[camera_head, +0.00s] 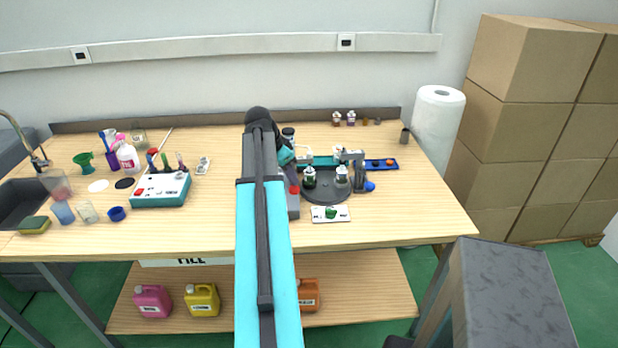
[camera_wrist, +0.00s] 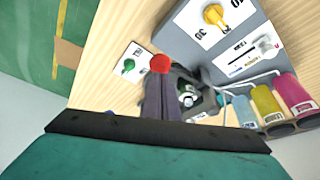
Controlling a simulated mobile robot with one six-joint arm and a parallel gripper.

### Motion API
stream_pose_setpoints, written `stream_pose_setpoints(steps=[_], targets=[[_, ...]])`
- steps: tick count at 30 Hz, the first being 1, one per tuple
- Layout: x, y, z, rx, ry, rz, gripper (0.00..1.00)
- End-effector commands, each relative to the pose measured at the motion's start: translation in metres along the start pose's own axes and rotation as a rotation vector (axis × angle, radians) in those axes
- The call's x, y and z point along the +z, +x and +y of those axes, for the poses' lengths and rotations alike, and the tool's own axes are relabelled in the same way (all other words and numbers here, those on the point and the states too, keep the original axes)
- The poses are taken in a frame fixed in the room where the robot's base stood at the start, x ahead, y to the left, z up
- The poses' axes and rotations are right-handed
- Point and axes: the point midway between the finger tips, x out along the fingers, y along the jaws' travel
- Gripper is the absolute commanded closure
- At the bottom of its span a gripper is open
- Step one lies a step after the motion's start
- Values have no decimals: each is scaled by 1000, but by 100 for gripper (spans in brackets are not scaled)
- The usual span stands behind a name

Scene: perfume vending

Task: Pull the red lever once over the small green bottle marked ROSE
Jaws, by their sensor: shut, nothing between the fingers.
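My gripper (camera_wrist: 160,98) points at the red ball knob (camera_wrist: 160,63) in the wrist view; its dark fingers are shut and empty. The knob shows just past the fingertips, and I cannot tell if they touch it. In the head view the red knob (camera_head: 295,189) is beside the round dark turntable (camera_head: 318,197). Two small bottles, a left one (camera_head: 310,178) and a right one (camera_head: 342,175), stand on the turntable. I cannot read ROSE on any bottle. A green object sits on the white card (camera_head: 342,213) in front; the wrist view shows this green object (camera_wrist: 128,66) too.
In the wrist view, a grey housing (camera_wrist: 250,28) has a yellow knob (camera_wrist: 215,15). Near it stand pink (camera_wrist: 294,95), yellow (camera_wrist: 267,104) and blue (camera_wrist: 244,111) containers. In the head view, a blue tray (camera_head: 378,163) lies behind right. The table's front right is clear.

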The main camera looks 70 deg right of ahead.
Motion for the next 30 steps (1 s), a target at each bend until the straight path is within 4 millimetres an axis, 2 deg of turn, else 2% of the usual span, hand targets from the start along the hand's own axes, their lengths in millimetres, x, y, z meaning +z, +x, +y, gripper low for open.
stream_pose_setpoints(steps=[11, 30], targets=[[0, 1, 0, 0, 0, 0, 100], [7, 16, 0, 0, 0, 0, 100]])
